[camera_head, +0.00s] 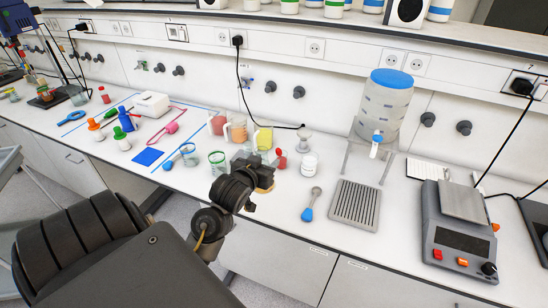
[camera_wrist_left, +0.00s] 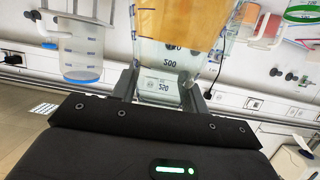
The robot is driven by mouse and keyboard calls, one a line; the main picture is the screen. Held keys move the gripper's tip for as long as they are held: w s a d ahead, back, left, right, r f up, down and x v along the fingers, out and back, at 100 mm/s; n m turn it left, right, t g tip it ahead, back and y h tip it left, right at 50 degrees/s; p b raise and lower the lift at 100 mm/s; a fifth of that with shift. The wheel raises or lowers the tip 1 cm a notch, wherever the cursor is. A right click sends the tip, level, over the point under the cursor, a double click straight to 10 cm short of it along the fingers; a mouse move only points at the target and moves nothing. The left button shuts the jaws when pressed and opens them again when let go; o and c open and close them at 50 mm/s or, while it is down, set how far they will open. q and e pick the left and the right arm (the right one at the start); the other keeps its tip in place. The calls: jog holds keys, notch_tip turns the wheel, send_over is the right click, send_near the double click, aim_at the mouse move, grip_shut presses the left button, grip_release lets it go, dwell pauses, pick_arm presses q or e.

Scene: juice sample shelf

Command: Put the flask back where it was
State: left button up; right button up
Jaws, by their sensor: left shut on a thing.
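The flask (camera_wrist_left: 178,28) is clear glass with volume marks and orange-yellow liquid. My right gripper is not in view.
Beakers with red (camera_head: 217,122) and peach (camera_head: 238,130) liquid stand close behind. A green-rimmed beaker (camera_head: 217,162) is left; a small red item (camera_head: 280,160) and a white jar (camera_head: 309,164) are right. The blue-capped dispenser (camera_head: 384,105) stands farther right.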

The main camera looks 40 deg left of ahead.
pick_arm(q)
jog(key=w+d+f+b, duration=0.2)
jog(key=d+f+b, duration=0.2)
jog(key=d+b, duration=0.1)
jog(key=shift+d, duration=0.2)
dwell(0.3)
jog(key=shift+w+f, duration=0.1)
jog(key=shift+w, duration=0.05)
